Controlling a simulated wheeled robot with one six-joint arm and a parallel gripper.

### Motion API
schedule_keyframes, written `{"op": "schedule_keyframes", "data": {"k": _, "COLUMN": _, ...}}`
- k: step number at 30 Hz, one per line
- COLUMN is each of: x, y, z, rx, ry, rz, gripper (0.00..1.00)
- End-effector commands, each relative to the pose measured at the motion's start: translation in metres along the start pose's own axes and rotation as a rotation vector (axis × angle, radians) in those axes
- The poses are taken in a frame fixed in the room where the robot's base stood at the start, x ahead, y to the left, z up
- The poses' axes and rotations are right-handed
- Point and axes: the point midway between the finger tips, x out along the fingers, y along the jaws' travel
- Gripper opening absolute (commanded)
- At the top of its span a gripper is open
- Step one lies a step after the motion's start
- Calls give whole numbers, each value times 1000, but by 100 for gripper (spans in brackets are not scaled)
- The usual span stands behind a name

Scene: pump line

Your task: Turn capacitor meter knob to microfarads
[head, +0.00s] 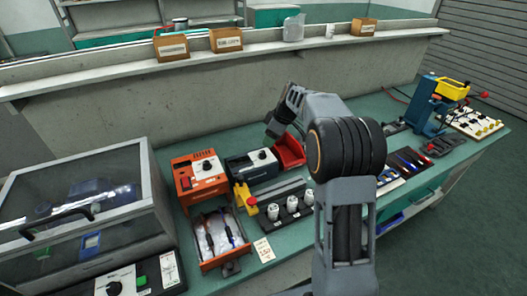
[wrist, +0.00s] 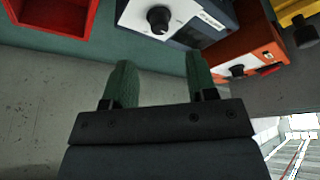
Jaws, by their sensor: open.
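A dark blue box (wrist: 205,22) with a white front panel and a black knob (wrist: 158,19) is at the top of the wrist view. It also shows in the head view (head: 240,168), between an orange device and a red bin. I take it for the capacitor meter, but its label and knob marks are too small to read. My gripper (wrist: 160,78) is open and empty, its two green fingers apart. The knob lies beyond the fingertips, untouched. In the head view the fingers are not clear, at the far side of the box.
An orange device (head: 199,178) with a knob stands left of the box, and a red bin (head: 289,152) right of it. Several white cylinders stand in a dark rack (head: 280,220) in front. A yellow item (head: 246,197) is close by. A grey wall (head: 150,115) rises behind.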

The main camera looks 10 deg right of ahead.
Motion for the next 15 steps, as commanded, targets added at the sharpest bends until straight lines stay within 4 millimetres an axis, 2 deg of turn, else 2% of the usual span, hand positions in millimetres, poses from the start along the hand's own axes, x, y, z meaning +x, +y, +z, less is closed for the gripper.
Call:
{"op": "schedule_keyframes", "data": {"k": 6, "x": 40, "y": 0, "z": 0, "rx": 1, "ry": -1, "rz": -3, "gripper": 52}}
{"op": "schedule_keyframes", "data": {"k": 15, "x": 73, "y": 0, "z": 0, "rx": 0, "ry": -1, "rz": 0, "gripper": 52}}
